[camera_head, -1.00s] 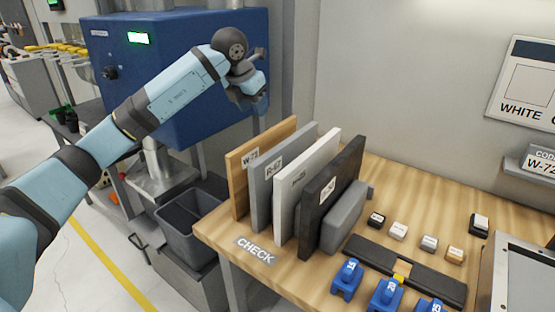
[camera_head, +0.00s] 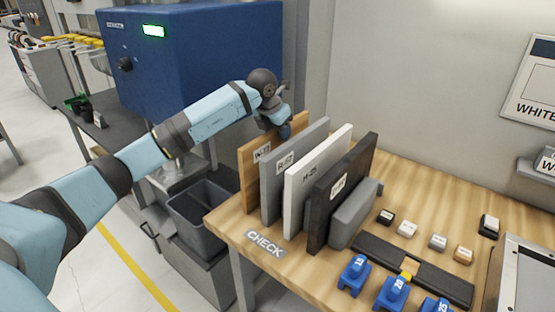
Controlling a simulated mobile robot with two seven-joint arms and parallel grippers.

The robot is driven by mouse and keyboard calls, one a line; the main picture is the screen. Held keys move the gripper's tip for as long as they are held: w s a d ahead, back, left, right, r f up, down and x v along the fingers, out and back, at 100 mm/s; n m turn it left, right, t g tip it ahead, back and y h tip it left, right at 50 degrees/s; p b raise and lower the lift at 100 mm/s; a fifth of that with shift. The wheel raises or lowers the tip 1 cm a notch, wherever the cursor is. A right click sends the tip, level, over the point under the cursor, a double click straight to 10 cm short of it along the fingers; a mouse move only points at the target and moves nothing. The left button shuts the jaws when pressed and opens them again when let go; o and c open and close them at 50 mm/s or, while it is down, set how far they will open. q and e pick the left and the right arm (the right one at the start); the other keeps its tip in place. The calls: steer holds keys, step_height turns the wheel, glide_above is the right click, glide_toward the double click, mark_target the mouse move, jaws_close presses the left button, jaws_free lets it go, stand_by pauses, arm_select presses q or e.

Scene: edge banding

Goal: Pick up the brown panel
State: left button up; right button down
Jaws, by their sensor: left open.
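The brown panel (camera_head: 249,184) stands upright at the left end of a row of panels on the wooden table (camera_head: 231,222). It carries a white label near its top. My left gripper (camera_head: 284,132) is open, just above the top edge of the brown panel towards its far end. Its fingers point down and are small in view; I cannot tell whether the panel is between them. The grey panel to the right hides much of the brown panel's face. My right gripper is not in view.
A grey panel (camera_head: 272,198), a white panel (camera_head: 297,206) and a black panel (camera_head: 322,210) stand close beside the brown one. A grey block (camera_head: 350,220) adjoins the black panel. A blue machine (camera_head: 200,60) stands behind my left arm. A dark bin (camera_head: 197,230) sits left of the table.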

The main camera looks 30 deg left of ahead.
arm_select(q)
steer(key=shift+x, duration=0.85)
jaws_close()
steer(key=shift+r, duration=0.1)
stand_by(0.6)
